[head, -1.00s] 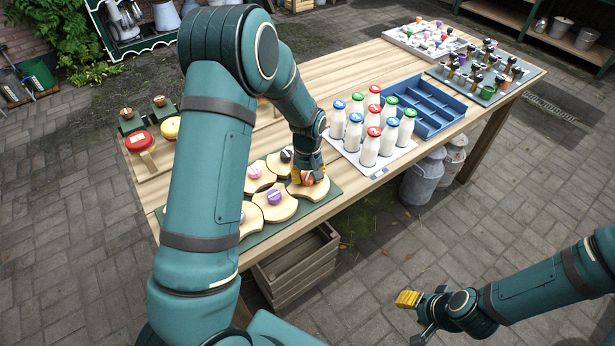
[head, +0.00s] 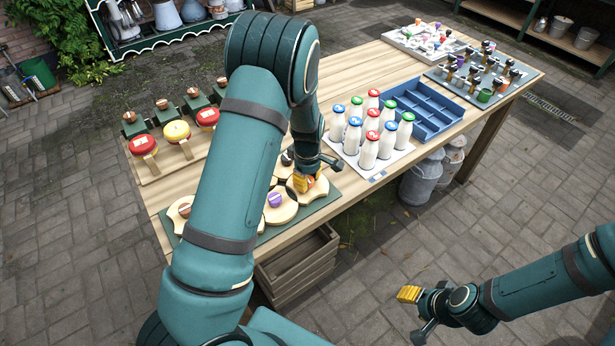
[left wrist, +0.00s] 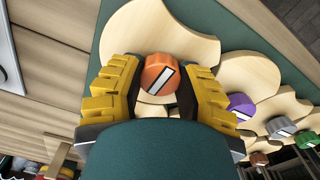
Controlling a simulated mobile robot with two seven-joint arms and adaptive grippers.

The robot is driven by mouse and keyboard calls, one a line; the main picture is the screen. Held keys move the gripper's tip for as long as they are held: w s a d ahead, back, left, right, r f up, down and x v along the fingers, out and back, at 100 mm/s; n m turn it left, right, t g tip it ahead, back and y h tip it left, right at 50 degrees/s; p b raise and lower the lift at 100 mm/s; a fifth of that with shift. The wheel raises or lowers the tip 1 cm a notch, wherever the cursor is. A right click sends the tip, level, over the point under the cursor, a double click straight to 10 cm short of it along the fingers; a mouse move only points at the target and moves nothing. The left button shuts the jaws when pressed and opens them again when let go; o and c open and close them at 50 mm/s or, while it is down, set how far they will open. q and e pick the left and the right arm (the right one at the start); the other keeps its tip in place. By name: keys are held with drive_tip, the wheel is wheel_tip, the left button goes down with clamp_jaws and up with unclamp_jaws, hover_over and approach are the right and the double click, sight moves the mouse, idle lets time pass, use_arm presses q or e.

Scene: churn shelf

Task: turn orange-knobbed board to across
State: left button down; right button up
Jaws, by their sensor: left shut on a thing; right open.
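The orange-knobbed board is a pale wooden piece with curved edges (left wrist: 146,33) at the end of a green mat (head: 321,203). Its orange knob (left wrist: 159,76) carries a white bar, which slants in the left wrist view. My left gripper (head: 304,181) is over the board, with yellow fingers on both sides of the knob, shut on it. The fingers cover most of the knob in the head view. My right gripper (head: 409,296) is open and empty, low over the paving, away from the table.
A board with a purple knob (head: 275,199) lies beside it, with other knobbed boards along the mat. Milk bottles (head: 369,150) on a white tray and a blue crate (head: 424,108) stand to the right. A wooden crate (head: 300,262) is below the table edge.

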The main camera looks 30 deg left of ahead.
use_arm(q)
drive_tip(key=shift+s+f+n, duration=0.1)
drive_tip(key=shift+n, duration=0.4)
drive_tip(key=c, duration=0.5)
unclamp_jaws()
wheel_tip(320, 180, up, 12)
drive_tip(key=shift+r, duration=0.1)
idle(0.6)
